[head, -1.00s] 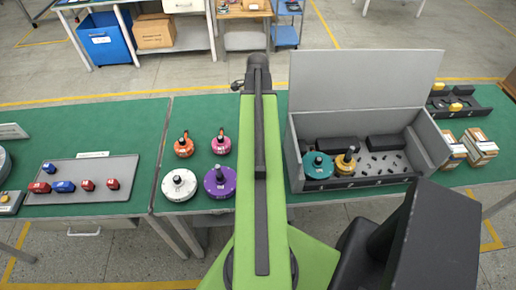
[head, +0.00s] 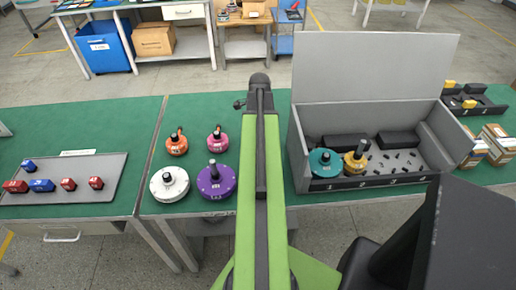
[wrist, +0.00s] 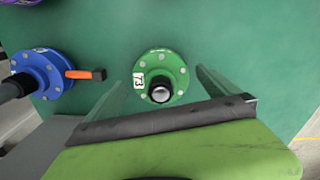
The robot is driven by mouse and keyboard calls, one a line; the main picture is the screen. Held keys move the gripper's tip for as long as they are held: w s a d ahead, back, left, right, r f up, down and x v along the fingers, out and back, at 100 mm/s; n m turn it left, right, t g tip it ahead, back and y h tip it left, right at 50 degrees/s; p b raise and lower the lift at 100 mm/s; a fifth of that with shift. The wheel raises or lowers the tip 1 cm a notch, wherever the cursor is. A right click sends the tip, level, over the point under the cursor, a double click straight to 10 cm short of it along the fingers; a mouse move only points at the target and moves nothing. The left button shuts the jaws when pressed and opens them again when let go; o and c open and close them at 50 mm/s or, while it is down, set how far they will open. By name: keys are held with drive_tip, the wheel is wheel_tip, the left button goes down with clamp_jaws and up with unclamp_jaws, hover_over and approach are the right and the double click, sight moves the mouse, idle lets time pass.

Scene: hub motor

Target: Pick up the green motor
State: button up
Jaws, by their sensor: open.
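The green motor (wrist: 162,76) shows in the wrist view, a round flanged disc with bolt heads, a white label and a dark shaft with a shiny tip. It lies on the green table surface. My gripper (wrist: 158,80) is open, with one finger on each side of the motor. Gaps show between the fingers and the disc. I cannot tell how far above the table the fingertips are. In the head view my arm hides the green motor and the gripper.
A blue motor (wrist: 45,72) with an orange connector lies left of the green one. White (head: 169,184), purple (head: 216,181), orange (head: 176,144) and pink (head: 217,140) motors stand left of my arm. A grey open box (head: 299,170) holds teal (head: 323,162) and yellow (head: 356,160) motors at right.

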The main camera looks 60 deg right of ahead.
drive_tip(key=shift+f, duration=0.35)
drive_tip(key=c, duration=2.1)
